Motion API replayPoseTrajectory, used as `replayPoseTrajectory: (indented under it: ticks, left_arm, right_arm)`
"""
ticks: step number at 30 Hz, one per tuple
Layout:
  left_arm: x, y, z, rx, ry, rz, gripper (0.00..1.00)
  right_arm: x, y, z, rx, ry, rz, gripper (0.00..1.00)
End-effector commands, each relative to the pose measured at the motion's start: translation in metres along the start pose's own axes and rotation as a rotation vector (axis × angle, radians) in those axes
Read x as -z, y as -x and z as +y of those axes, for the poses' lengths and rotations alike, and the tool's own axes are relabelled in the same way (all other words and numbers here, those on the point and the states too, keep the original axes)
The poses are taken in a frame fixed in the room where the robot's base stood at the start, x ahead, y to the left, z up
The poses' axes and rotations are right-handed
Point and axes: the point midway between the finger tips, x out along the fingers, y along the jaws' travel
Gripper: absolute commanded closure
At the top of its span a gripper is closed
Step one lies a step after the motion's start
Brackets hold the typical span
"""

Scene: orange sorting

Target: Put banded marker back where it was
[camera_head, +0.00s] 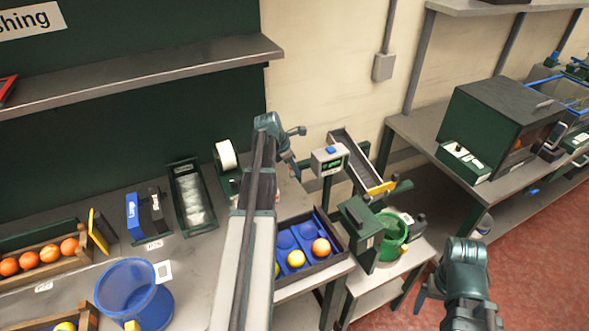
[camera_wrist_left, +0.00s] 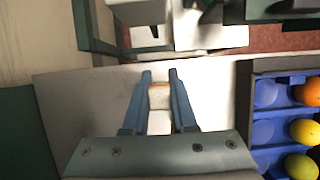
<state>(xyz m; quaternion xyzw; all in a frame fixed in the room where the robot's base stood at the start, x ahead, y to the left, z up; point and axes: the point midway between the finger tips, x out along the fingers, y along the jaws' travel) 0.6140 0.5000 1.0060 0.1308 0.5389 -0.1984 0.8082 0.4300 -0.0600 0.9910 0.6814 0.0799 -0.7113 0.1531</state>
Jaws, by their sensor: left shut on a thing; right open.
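My left gripper (camera_head: 293,160) is at the back of the bench, left of the small display unit. In the left wrist view its two fingers (camera_wrist_left: 160,80) are shut on a small whitish piece with an orange-brown band, the banded marker (camera_wrist_left: 160,104). Bare grey surface shows below the fingers. I cannot make out the marker in the head view. My right gripper (camera_head: 458,292) is open and empty at the lower right, over the floor.
A blue-lined tray (camera_head: 342,246) with several fruits sits right of my left arm; a display unit (camera_head: 330,158) and sloping chute (camera_head: 350,150) stand behind it. A green bucket (camera_head: 388,250) is at right. A blue bin (camera_head: 112,290) and orange crate (camera_head: 30,277) stand left.

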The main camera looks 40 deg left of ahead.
Motion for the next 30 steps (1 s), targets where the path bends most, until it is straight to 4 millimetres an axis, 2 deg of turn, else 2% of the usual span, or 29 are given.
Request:
replayPoseTrajectory:
  ticks: [8,14,30]
  left_arm:
    - [0.004,-0.001,0.004,-0.004,0.009,0.0,1.0]
    - [0.007,-0.009,0.004,-0.003,0.008,0.0,1.0]
    - [0.024,-0.05,0.004,-0.003,0.008,0.0,1.0]
  right_arm:
    - [0.0,-0.002,0.0,0.0,0.0,0.0,0.11]
    - [0.001,-0.011,-0.001,0.0,0.0,0.0,0.11]
    - [0.003,-0.055,-0.005,0.0,-0.001,0.0,0.11]
